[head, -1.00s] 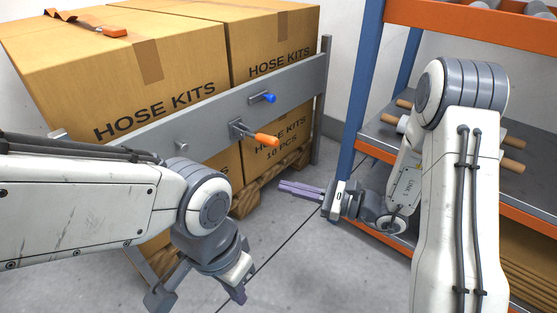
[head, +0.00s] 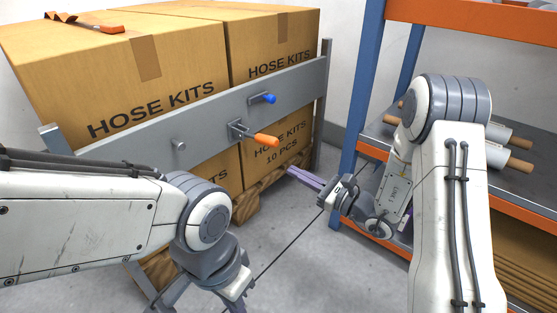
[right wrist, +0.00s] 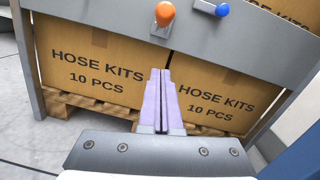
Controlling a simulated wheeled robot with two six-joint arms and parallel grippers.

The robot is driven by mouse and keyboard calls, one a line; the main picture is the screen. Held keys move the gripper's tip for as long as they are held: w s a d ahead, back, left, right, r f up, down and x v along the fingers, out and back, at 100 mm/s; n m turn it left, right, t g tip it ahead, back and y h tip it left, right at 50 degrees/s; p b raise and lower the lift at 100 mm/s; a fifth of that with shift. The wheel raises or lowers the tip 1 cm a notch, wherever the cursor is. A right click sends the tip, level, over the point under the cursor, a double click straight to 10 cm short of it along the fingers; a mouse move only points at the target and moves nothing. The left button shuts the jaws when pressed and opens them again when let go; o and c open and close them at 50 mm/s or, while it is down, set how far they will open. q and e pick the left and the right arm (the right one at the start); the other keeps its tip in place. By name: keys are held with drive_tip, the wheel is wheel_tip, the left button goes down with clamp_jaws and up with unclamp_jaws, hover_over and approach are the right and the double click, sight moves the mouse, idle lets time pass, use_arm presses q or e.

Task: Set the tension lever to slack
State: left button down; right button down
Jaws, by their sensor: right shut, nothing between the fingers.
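The lever with the orange handle (head: 262,140) sticks out from the grey rail in front of the boxes. In the right wrist view its handle (right wrist: 165,14) is at the top, beyond the fingertips. My right gripper (head: 291,172) is shut and empty, with its purple fingers below and right of the handle, apart from it. It also shows in the right wrist view (right wrist: 160,75), pointing towards the boxes. My left gripper (head: 200,304) is low in the head view, its fingers spread apart and cut by the lower edge.
A blue knob (head: 263,98) sits on the grey rail (head: 215,128) above the lever; a bare grey peg (head: 179,145) is left of it. Hose kit boxes (head: 130,75) stand behind on a pallet. An orange and blue rack (head: 372,75) stands at right. Floor between is clear.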

sight(259, 138)
drive_tip(key=w+a+r+b, duration=0.3)
drive_tip(key=a+r+b, duration=0.1)
drive_tip(key=shift+a, duration=0.35)
drive_tip(key=shift+w+r, duration=0.1)
